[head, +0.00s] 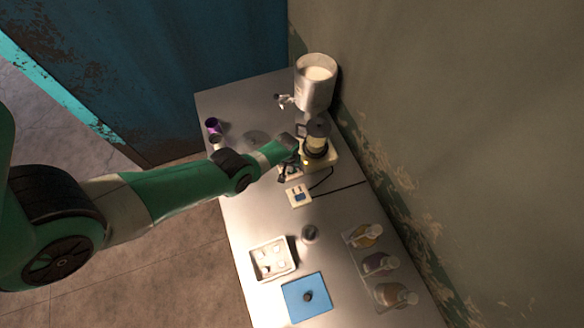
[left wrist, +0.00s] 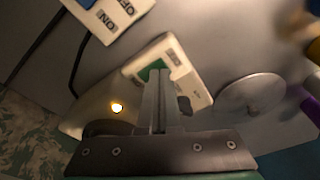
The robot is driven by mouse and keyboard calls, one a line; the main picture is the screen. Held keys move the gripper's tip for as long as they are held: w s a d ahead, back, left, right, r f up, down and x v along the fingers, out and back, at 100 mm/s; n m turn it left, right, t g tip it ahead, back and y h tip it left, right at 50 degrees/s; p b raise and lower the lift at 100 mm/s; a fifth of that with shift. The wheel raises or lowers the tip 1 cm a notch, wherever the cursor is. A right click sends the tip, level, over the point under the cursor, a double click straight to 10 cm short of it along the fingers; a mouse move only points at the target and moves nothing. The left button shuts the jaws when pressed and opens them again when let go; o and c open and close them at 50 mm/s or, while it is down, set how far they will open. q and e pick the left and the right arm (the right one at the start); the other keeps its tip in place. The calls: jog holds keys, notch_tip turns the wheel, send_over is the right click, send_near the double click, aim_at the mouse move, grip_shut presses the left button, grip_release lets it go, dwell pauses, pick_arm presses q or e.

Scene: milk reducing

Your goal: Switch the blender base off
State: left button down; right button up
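The cream blender base (head: 328,158) stands near the wall with the jar (head: 317,136) on it, which holds something pale. My left gripper (head: 286,172) is at the front of the base. Its fingers (left wrist: 160,80) are together, over the panel and close to the green switch; I cannot tell whether they touch it. My right gripper is out of view.
A cream box (head: 299,203) with a blue switch marked ON and OFF lies nearby, with a dark cable. A metal dispenser (head: 314,92) stands behind. A white tray (head: 272,277), blue board (head: 290,300) and several bottles (head: 379,263) are toward the front.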

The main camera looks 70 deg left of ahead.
pick_arm(q)
notch_tip(320, 180, up, 7)
jog(key=p, duration=0.7)
dwell(0.6)
